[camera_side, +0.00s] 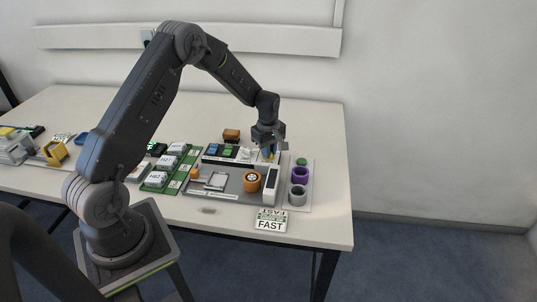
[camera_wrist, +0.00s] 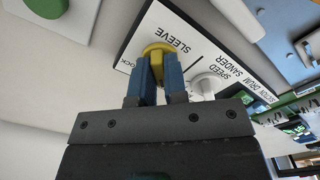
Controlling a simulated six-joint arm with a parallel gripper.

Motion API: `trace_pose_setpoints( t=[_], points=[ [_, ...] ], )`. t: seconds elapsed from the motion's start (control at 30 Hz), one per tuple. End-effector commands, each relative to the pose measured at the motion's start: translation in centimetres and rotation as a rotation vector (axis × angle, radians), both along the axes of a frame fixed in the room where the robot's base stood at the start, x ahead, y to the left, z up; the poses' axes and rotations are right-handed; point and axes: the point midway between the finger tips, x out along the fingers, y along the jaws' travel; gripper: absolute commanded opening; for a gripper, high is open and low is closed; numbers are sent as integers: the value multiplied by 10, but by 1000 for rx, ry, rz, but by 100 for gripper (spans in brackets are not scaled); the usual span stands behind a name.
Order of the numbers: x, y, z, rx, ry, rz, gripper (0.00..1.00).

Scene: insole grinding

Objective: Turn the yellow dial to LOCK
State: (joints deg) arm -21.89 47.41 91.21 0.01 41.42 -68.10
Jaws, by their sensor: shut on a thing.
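The yellow dial (camera_wrist: 157,50) shows in the wrist view on a white panel by the printed word SLEEVE. Another label near it is partly cut off and reads like LOCK. My gripper (camera_wrist: 158,68) has its two blue fingers closed on the dial's raised grip, one on each side. In the side view my gripper (camera_side: 269,150) reaches down onto the back right of the grey sander board (camera_side: 225,192). The dial is mostly hidden there behind the fingers. I cannot tell exactly which mark the dial points at.
A white knob (camera_wrist: 205,84) sits beside the dial near the SPEED label. A FAST card (camera_side: 270,224) lies at the table's front edge.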

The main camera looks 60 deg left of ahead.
Motion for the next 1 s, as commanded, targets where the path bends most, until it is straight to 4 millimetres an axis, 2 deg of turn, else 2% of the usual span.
trace_pose_setpoints(
  t=[0.17,0.8,1.0],
  points=[
    [0,0,0,0,-1,-48,1],
    [1,0,0,0,-2,-952,1],
    [1,0,0,0,-2,-1082,1]
  ],
)
